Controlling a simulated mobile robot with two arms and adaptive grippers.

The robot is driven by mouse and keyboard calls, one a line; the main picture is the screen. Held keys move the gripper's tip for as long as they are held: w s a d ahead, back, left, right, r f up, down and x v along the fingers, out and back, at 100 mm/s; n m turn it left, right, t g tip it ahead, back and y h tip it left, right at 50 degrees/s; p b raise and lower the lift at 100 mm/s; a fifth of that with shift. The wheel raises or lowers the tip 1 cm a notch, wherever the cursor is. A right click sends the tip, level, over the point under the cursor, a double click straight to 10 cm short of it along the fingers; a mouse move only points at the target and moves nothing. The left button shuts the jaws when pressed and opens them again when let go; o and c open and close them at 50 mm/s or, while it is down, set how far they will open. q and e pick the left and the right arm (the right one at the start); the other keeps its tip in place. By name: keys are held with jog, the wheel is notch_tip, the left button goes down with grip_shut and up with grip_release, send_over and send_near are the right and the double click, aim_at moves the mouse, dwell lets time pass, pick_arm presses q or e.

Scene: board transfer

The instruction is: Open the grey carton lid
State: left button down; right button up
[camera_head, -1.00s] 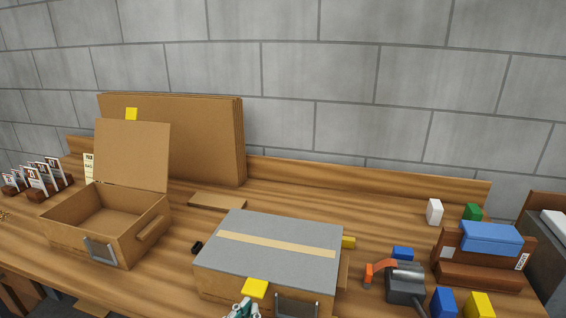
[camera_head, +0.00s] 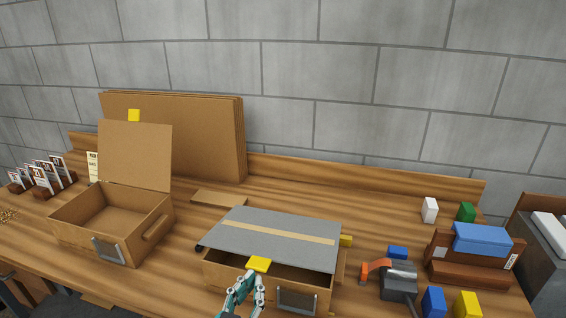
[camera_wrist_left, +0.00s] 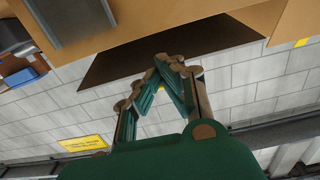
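The grey carton (camera_head: 222,272) stands at the front middle of the bench. Its grey lid (camera_head: 230,230), with a tan tape strip, is tilted with the front edge raised, and a dark gap shows under it. A yellow tab (camera_head: 258,264) sits on the lid's front edge. My left gripper (camera_head: 256,276) is at the front of the carton, just under the tab. In the left wrist view its fingertips (camera_wrist_left: 168,62) come together, and I see no tab between them. Whether they touch the tab is unclear. My right gripper is not in view.
An open brown carton (camera_head: 75,226) stands to the left, with cardboard sheets (camera_head: 215,140) behind. To the right are a tape dispenser (camera_head: 398,282), blue and yellow blocks (camera_head: 467,305), and brown boxes (camera_head: 470,272) under a blue one. The bench behind the grey carton is mostly clear.

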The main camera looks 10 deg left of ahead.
aim_at(252, 266)
pick_arm(q)
jog(key=shift+w+r+p, duration=0.25)
jog(key=shift+r+p, duration=0.8)
jog(key=shift+r, duration=0.2)
jog(key=shift+w+r+p, duration=0.25)
jog(key=shift+r+p, duration=0.75)
jog(key=shift+r, duration=0.25)
jog(key=shift+w+d+r+p, duration=0.1)
jog(key=shift+w+r+p, duration=2.45)
jog(key=shift+r+p, duration=0.25)
jog(key=w+r, duration=0.2)
jog(key=w, duration=1.6)
jog(key=shift+d, duration=0.3)
jog(key=shift+r, duration=0.1)
jog(key=s+p, duration=0.3)
jog(key=s, duration=0.5)
jog(key=shift+a, duration=0.15)
